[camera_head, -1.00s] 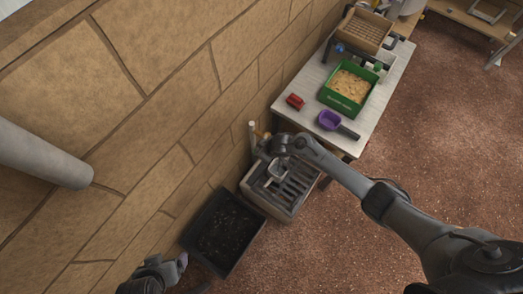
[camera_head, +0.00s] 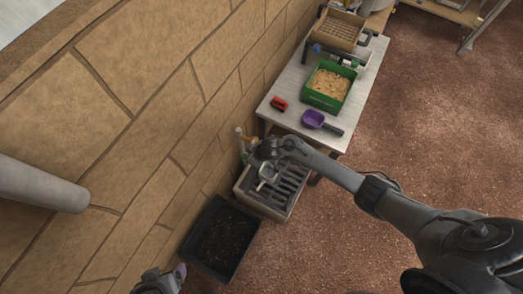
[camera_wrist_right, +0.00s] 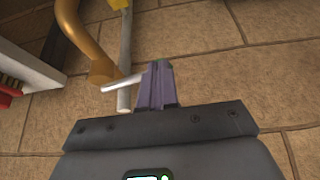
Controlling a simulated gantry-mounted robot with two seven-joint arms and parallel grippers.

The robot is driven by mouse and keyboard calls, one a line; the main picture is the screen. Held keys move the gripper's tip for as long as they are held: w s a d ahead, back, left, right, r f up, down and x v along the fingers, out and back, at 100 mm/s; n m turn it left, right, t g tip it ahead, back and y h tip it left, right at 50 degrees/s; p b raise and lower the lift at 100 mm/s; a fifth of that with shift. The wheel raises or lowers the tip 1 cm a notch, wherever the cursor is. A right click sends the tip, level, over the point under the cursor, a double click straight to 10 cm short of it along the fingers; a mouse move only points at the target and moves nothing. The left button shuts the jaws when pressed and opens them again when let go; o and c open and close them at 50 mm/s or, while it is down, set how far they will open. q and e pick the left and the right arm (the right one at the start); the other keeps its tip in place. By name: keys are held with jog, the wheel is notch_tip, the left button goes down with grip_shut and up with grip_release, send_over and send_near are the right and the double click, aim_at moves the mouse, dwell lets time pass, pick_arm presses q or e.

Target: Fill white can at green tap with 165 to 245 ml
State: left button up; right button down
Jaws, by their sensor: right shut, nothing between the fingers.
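A pale, can-like object (camera_head: 267,173) stands on the slatted sink (camera_head: 290,187) in the head view; it may be the white can, but my right gripper partly covers it. Behind it, taps and pipes (camera_head: 241,138) stand against the wall. My right gripper (camera_wrist_right: 158,72) is shut and empty, close to the lever. My left gripper (camera_head: 172,278) is low at the bottom edge; its jaws are unclear.
A black tray (camera_head: 222,238) stands in front of the sink. Behind the sink, a white table (camera_head: 290,92) holds a green bin (camera_head: 327,88), a purple scoop (camera_head: 314,119) and a red item (camera_head: 278,104). The stone wall runs along the left; open floor lies right.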

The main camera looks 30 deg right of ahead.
pick_arm(q)
jog(key=shift+s+d+r+p, duration=0.1)
jog(key=shift+d+r+p, duration=0.05)
jog(key=shift+r+p, duration=1.1)
jog(key=shift+d+r+p, duration=0.1)
jog(key=shift+r+p, duration=0.8)
jog(key=shift+r, duration=0.55)
pick_arm(e)
jog(key=v, duration=1.2)
jog(key=shift+a, duration=0.2)
jog(key=shift+s, duration=0.1)
pick_arm(q)
jog(key=shift+a, duration=0.2)
pick_arm(e)
jog(key=shift+s, duration=0.1)
